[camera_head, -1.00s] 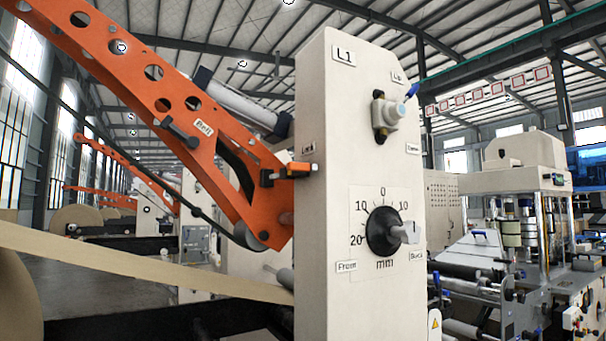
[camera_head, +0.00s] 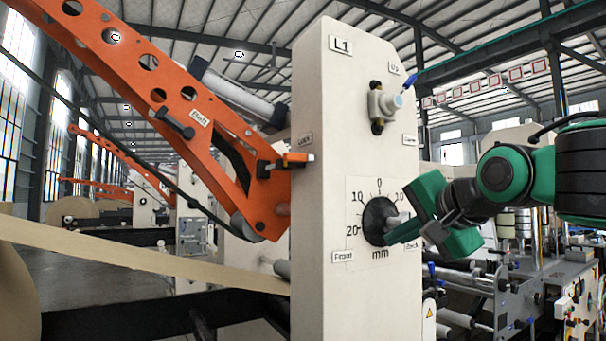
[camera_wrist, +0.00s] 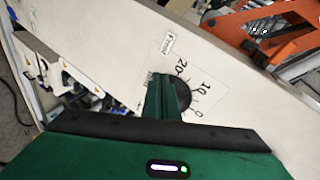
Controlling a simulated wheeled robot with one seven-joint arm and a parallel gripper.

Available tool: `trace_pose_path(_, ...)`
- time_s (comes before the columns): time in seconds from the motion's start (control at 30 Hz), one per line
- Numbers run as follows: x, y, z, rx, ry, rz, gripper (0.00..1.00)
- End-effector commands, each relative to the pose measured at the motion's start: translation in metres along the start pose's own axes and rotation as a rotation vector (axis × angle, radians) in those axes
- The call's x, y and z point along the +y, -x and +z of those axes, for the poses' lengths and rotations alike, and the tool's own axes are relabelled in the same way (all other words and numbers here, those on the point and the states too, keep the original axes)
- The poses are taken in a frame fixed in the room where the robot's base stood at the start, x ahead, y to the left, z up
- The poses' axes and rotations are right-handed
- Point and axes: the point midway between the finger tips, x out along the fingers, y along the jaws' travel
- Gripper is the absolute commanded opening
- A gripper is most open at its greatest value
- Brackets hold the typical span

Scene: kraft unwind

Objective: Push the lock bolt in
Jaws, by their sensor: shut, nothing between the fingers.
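The lock bolt (camera_head: 298,158), with a bright orange end, is at the "Lock" label on the left edge of the cream L1 column (camera_head: 335,230), beside the orange arm (camera_head: 160,95). A dark bracket sits at its left. My gripper (camera_head: 392,236) is shut and empty in front of the column's lower right part, by the black mm dial (camera_head: 377,215). It is below and right of the bolt, well apart from it. In the wrist view my shut fingers (camera_wrist: 167,92) overlap the dial (camera_wrist: 180,92); whether they touch it is unclear.
A valve-like knob with a blue lever (camera_head: 388,102) juts from the column above the dial. A tan paper web (camera_head: 140,258) runs to the column at lower left. In the wrist view, the orange arm (camera_wrist: 285,50) is at upper right. Other machinery stands behind at right.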

Motion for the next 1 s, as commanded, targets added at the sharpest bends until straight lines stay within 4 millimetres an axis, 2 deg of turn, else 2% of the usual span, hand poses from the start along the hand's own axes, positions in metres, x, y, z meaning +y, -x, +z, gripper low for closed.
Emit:
trace_pose_path(0.03, -0.036, 0.008, 0.011, -0.019, -0.041, -0.079, 0.0)
trace_pose_path(0.1, -0.078, 0.02, 0.023, -0.049, -0.104, -0.175, 0.0)
trace_pose_path(0.2, -0.125, 0.039, 0.038, -0.093, -0.185, -0.283, 0.0)
trace_pose_path(0.33, -0.163, 0.059, 0.051, -0.142, -0.255, -0.373, 0.0)
trace_pose_path(0.5, -0.181, 0.069, 0.057, -0.168, -0.291, -0.414, 0.0)
trace_pose_path(0.87, -0.181, 0.067, 0.057, -0.168, -0.292, -0.413, 0.0)
trace_pose_path(1.0, -0.185, 0.057, 0.058, -0.168, -0.292, -0.411, 0.0)
